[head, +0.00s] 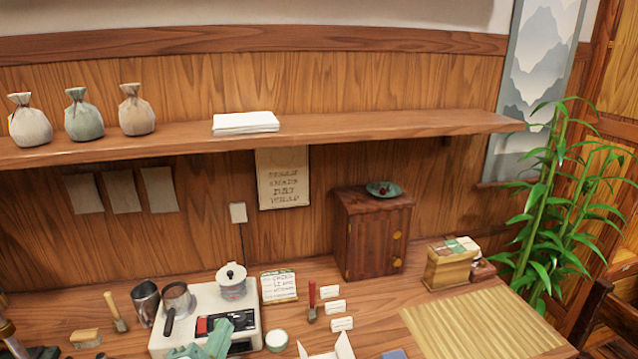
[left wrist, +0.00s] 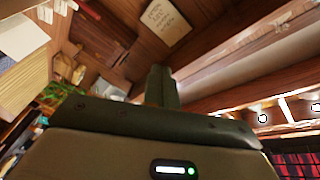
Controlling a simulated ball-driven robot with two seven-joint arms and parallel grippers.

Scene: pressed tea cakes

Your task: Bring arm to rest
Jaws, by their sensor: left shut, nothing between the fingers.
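My left gripper (head: 217,339) shows at the bottom of the head view, over the front of the white appliance with the pots. Its pale green fingers are together with nothing between them. In the left wrist view the closed fingers (left wrist: 161,86) stand up from the dark gripper body, and a lit indicator shows below. The rest of the left arm is out of the head view. My right gripper is in neither view.
The white appliance (head: 160,340) bears a lidded pot (head: 232,285). A brush (head: 116,312) and a metal cup (head: 146,301) stand left of it. A wooden cabinet (head: 370,240) stands behind. A bamboo mat (head: 480,325) lies at right. A shelf (head: 340,128) overhangs the counter.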

